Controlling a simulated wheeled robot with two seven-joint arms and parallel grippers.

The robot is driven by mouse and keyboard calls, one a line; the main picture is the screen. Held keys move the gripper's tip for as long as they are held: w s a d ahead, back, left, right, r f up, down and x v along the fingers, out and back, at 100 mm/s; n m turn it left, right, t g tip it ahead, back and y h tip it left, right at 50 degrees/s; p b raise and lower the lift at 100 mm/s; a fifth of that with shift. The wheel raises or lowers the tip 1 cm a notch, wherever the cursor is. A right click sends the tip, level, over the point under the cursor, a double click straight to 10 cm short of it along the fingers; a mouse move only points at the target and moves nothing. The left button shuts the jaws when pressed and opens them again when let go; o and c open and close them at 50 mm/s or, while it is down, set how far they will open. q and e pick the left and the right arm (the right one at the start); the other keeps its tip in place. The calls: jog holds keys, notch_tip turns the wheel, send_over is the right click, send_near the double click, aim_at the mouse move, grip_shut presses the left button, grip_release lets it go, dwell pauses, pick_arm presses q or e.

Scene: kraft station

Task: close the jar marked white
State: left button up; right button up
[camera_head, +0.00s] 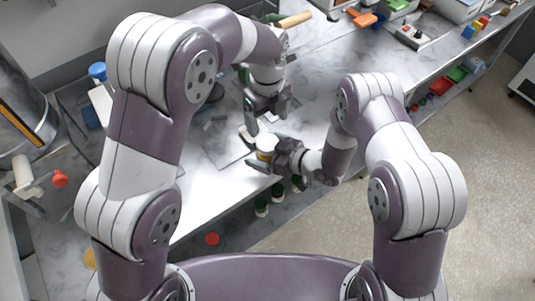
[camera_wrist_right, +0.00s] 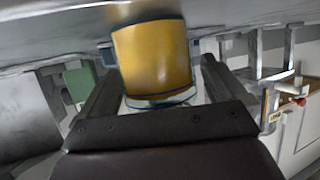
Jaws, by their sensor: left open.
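A small jar (camera_head: 265,153) with a pale top and a yellow-orange body stands near the table's front edge. Its yellow body (camera_wrist_right: 152,55) fills most of the space between my right fingers in the right wrist view, with a clear glass rim below it. My right gripper (camera_head: 264,160) comes in from the right, with its fingers around the jar's sides, and appears shut on it. My left gripper (camera_head: 262,117) is open and points down just above the jar, with nothing seen in it. No white mark can be read.
Several dark green jars (camera_head: 262,205) stand below the table edge, near a red round item (camera_head: 212,239). A blue-topped item (camera_head: 97,71) is at the left. A wooden-handled tool (camera_head: 295,20) and coloured blocks (camera_head: 363,18) lie at the back. The tabletop right of my left gripper is clear.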

grip_shut()
pick_arm(q)
jog(key=n, duration=1.5)
jog(key=shift+n, duration=0.4)
jog(key=n, duration=0.3)
jog(key=shift+n, duration=0.4)
jog(key=n, duration=1.6)
